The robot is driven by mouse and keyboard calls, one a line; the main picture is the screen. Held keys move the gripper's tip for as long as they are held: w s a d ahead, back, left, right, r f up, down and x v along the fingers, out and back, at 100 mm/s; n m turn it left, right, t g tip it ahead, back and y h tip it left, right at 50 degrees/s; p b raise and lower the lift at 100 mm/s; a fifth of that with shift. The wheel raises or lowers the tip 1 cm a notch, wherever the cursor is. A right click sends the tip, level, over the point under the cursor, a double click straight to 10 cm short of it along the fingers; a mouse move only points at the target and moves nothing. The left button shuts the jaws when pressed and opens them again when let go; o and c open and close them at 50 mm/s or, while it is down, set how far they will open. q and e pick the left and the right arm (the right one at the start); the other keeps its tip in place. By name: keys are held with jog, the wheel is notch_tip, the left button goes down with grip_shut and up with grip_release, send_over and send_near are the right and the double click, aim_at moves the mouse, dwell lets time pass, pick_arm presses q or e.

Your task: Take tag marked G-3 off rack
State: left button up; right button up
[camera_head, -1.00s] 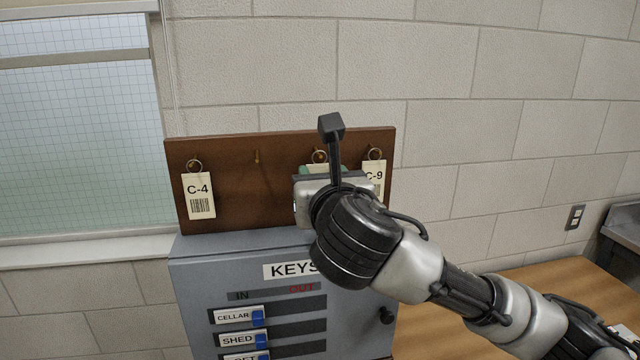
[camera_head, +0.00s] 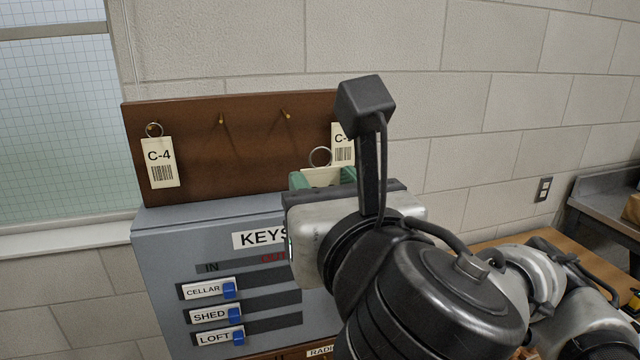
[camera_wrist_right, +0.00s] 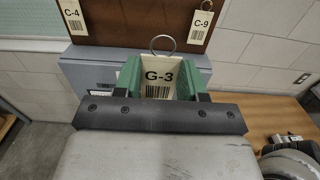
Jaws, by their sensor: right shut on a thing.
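The tag marked G-3 (camera_wrist_right: 158,80) is cream with a barcode and a metal ring at its top. My right gripper (camera_wrist_right: 160,82) is shut on it, with green fingers on both sides. In the head view the tag's top edge and ring (camera_head: 319,158) show above the right gripper (camera_head: 322,178); its marking is hidden there. The ring is clear of the pegs, in front of the brown rack (camera_head: 235,150). Two pegs in the rack's middle are bare. Tag C-4 (camera_head: 160,162) hangs at the left, and tag C-9 (camera_wrist_right: 201,26) at the right. My left gripper is not in view.
The grey key cabinet (camera_head: 190,250) stands below the rack, with labelled slots for CELLAR, SHED and LOFT. A wooden table (camera_wrist_right: 275,115) and a grey counter (camera_head: 597,200) are at the right. A window (camera_head: 55,125) is at the left.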

aim_at(322, 176)
jog(key=shift+r, duration=0.2)
jog(key=shift+r+p, duration=0.3)
jog(key=shift+p, duration=0.15)
jog(key=shift+s, duration=0.2)
dwell(0.3)
jog(key=shift+s+d+p, duration=0.15)
jog(key=shift+s+p, duration=0.2)
jog(key=shift+s, duration=0.15)
jog(key=shift+s+r, duration=0.1)
jog(key=shift+s, duration=0.3)
jog(key=shift+s+d+b, duration=0.1)
jog(key=shift+s+b, duration=0.25)
jog(key=shift+b, duration=0.05)
